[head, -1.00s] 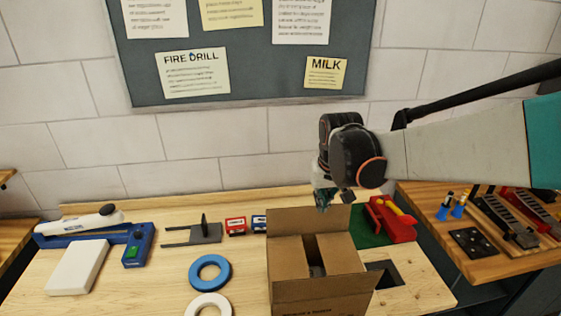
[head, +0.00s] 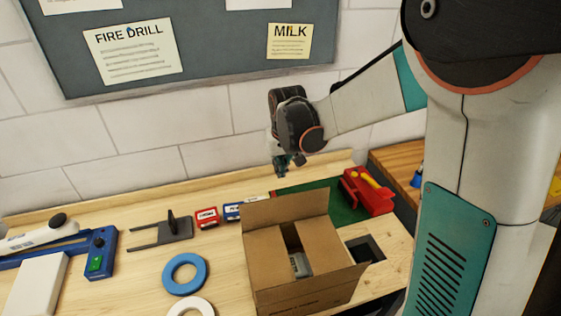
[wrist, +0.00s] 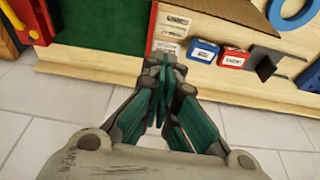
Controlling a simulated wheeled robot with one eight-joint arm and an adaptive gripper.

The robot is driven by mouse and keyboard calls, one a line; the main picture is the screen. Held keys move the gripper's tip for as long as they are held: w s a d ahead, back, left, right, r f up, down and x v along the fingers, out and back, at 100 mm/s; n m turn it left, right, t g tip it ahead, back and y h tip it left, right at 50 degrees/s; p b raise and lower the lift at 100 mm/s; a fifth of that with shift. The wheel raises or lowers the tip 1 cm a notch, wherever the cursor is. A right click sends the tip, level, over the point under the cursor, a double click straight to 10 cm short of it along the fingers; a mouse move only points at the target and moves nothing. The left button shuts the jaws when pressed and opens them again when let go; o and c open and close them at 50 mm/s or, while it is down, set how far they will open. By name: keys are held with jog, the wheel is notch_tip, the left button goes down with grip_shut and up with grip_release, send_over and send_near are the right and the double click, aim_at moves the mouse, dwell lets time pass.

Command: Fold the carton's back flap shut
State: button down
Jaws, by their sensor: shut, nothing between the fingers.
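The brown carton (head: 310,296) stands on the bench in the head view. Its back flap (head: 285,209) stands up along the far edge. The left flap (head: 266,254) and right flap (head: 328,244) lie folded inward, with a gap between them. A grey item (head: 299,264) shows in the gap. My gripper (head: 287,170) is shut and empty, above and behind the back flap, apart from it. In the wrist view its closed fingertips (wrist: 165,65) point toward the bench's back edge, and part of the carton (wrist: 235,10) shows at the top.
Small red (head: 207,217) and blue (head: 232,211) boxes sit behind the carton to the left. A green mat (head: 335,209) and a red tool (head: 370,194) lie behind right. A blue ring (head: 185,273) is left of the carton. The wall (head: 150,140) rises behind the bench.

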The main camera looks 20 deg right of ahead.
jog(key=s+f, duration=0.1)
jog(key=f, duration=0.2)
jog(key=s+f, duration=0.1)
jog(key=shift+s+f, duration=0.3)
jog(key=shift+f, duration=0.1)
jog(key=shift+s, duration=0.2)
jog(key=s+f+t+b, duration=0.3)
jog(key=s+t+b, duration=0.3)
jog(key=s, duration=0.6)
jog(key=shift+s+a+f+b, duration=0.15)
jog(key=shift+s+a+b, duration=0.2)
jog(key=shift+b, duration=0.9)
jog(key=shift+w+f, duration=0.1)
jog(key=shift+w, duration=0.05)
